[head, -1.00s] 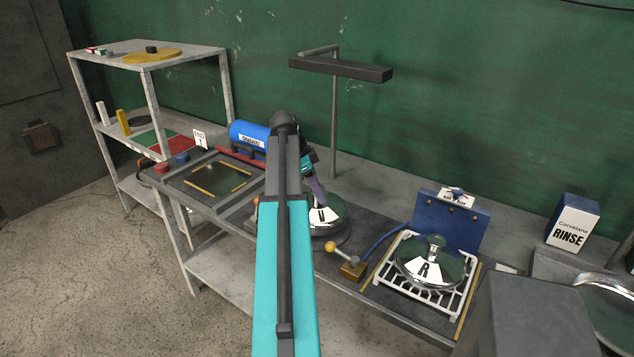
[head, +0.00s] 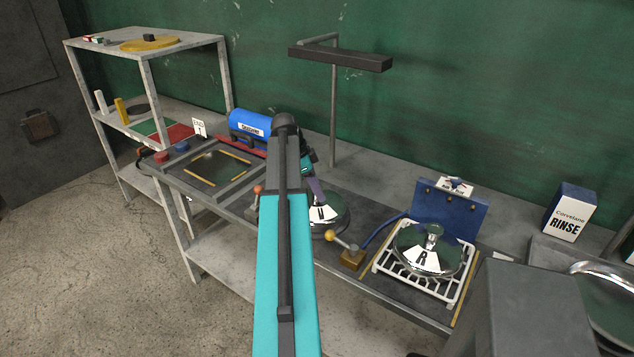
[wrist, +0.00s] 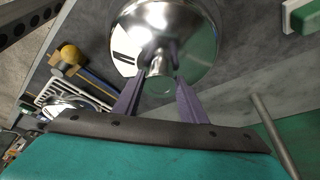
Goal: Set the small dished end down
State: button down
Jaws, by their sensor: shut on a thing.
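The small dished end (head: 333,212) is a shiny domed dish with a white letter patch, partly hidden behind my arm in the head view. My gripper (head: 316,190) is shut on its top knob. In the wrist view the mirror-like dish (wrist: 150,30) fills the top middle, its knob between the two purple fingers of my gripper (wrist: 160,88). The dish is low over the bench, left of the yellow-knobbed valve. I cannot tell whether its underside touches anything.
A brass valve with a yellow knob (head: 331,236) stands between. A framed tray (head: 214,170) and a blue cylinder (head: 248,122) are left.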

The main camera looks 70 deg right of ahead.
jog(key=shift+f, duration=0.15)
dwell(0.3)
jog(key=c, duration=1.1)
grip_release()
jog(key=shift+f, duration=0.15)
jog(key=shift+r, duration=0.2)
jog(key=b+v, duration=0.3)
jog(key=v, duration=0.8)
jog(key=shift+w+a+r, duration=0.15)
jog(key=shift+r, duration=0.2)
jog(key=shift+f, duration=0.1)
